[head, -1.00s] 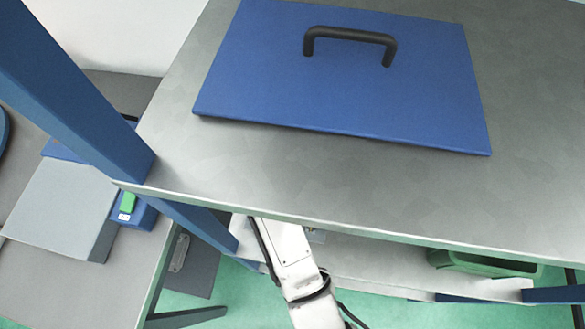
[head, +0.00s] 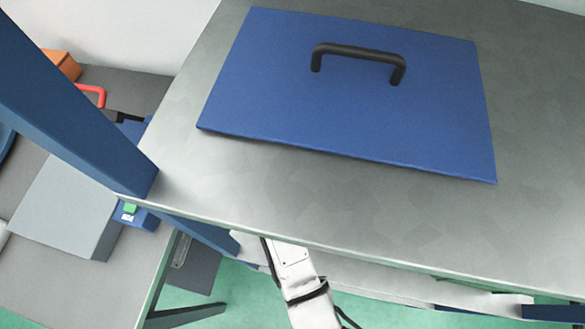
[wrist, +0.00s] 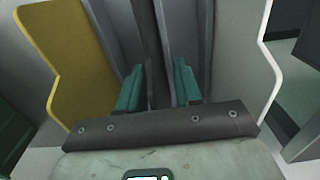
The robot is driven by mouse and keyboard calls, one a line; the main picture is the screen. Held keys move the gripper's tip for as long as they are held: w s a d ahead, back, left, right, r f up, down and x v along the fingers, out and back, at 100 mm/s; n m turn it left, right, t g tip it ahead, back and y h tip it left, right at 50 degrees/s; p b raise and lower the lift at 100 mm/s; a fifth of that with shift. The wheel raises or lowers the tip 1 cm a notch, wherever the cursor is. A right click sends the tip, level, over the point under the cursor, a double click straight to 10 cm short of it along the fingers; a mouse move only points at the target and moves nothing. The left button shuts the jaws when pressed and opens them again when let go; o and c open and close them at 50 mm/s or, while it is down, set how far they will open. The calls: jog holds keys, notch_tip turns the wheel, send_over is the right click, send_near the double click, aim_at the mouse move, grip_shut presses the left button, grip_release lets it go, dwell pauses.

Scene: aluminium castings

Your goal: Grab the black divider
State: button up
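The black divider (wrist: 150,45) stands on edge in the wrist view, a dark upright panel seen nearly edge-on at the top middle. My gripper (wrist: 158,86) has teal fingers, one on each side of the divider's lower visible part. The fingers look apart, with narrow gaps beside the panel; firm contact does not show. A dark crossbar of my gripper hides what lies below. In the head view the gripper and divider are hidden under the metal tabletop; only a white link of my arm shows below its front edge.
A yellow divider (wrist: 75,60) stands left and a pale-edged panel (wrist: 266,60) right in the wrist view. In the head view a blue plate (head: 300,110) with a black handle (head: 360,50) lies on the metal tabletop (head: 300,205). A blue post (head: 70,100) rises at left.

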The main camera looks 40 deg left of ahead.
jog(key=shift+c, duration=0.2)
grip_shut()
jog(key=shift+r, duration=0.15)
dwell(0.5)
jog(key=shift+r+p, duration=0.4)
jog(key=shift+p, duration=0.3)
jog(key=shift+r, duration=0.2)
